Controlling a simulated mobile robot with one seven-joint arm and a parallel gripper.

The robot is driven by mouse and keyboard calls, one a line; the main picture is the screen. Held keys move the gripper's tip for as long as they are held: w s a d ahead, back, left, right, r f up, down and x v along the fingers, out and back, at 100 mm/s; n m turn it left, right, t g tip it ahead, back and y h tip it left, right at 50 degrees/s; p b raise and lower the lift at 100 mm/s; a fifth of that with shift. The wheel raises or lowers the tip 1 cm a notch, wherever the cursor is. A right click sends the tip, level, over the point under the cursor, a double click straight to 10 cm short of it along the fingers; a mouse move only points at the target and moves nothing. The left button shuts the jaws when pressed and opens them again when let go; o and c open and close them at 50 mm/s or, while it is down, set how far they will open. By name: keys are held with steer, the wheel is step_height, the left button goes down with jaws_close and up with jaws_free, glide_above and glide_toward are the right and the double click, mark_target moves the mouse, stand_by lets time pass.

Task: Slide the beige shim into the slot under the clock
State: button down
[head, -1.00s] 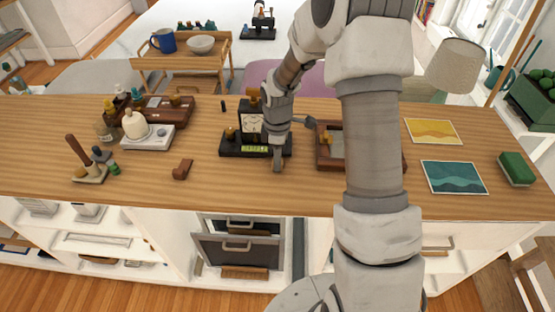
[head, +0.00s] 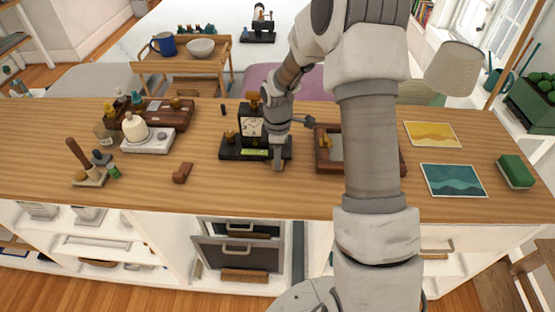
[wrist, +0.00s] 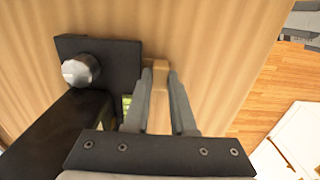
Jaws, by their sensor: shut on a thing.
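The clock (head: 251,128) has a pale square face in a dark case. It stands on a black base (head: 230,153) with a yellow-green strip along its front. My gripper (head: 278,166) points down at the right end of this base. In the wrist view my gripper (wrist: 162,75) is shut on the beige shim (wrist: 159,108), which shows as a narrow strip between the fingers. The base's dark end and a silver knob (wrist: 80,70) are just left of the fingers. The slot is not clearly visible, and I cannot tell whether the shim touches the base.
A brown block (head: 182,173) lies left of the clock. A wooden tray (head: 325,160) stands close on the right, partly behind my arm. A white scale-like stand (head: 148,140) is farther left. The counter (head: 230,192) in front of the clock is clear.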

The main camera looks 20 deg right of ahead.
steer(key=shift+w, duration=0.25)
steer(key=c, duration=0.7)
jaws_free()
steer(key=shift+d, duration=0.1)
steer(key=shift+w, duration=0.1)
steer(key=shift+r, duration=0.1)
steer(key=shift+r, duration=0.1)
